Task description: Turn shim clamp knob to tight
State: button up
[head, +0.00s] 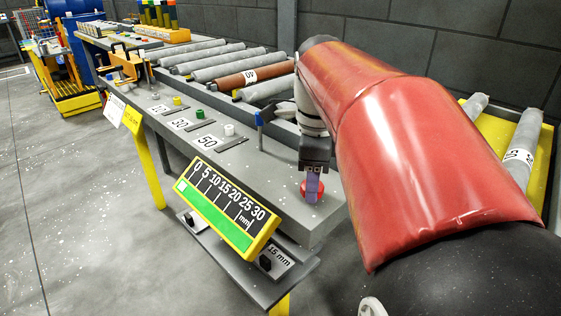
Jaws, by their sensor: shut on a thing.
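My gripper (313,186) points down at the near right end of the grey bench rail (265,165). It is shut on a red round knob (303,187), whose edges show on both sides of the fingers. The fingers and the arm above hide the knob's middle, and I cannot read which way it is turned. No "tight" mark is visible near it.
A yellow-framed millimetre scale (226,207) with a green bar hangs just left of my gripper. Below it is a plate marked 15 mm (278,259). A blue-topped post (259,120) stands behind. Conveyor rollers (228,68) lie beyond. The floor at left is clear.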

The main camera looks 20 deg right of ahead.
jog(key=shift+m, duration=0.4)
jog(key=o, duration=1)
jog(key=shift+c, duration=0.2)
jog(key=shift+r, duration=0.1)
notch_tip(320, 180, up, 8)
jog(key=shift+f, duration=0.2)
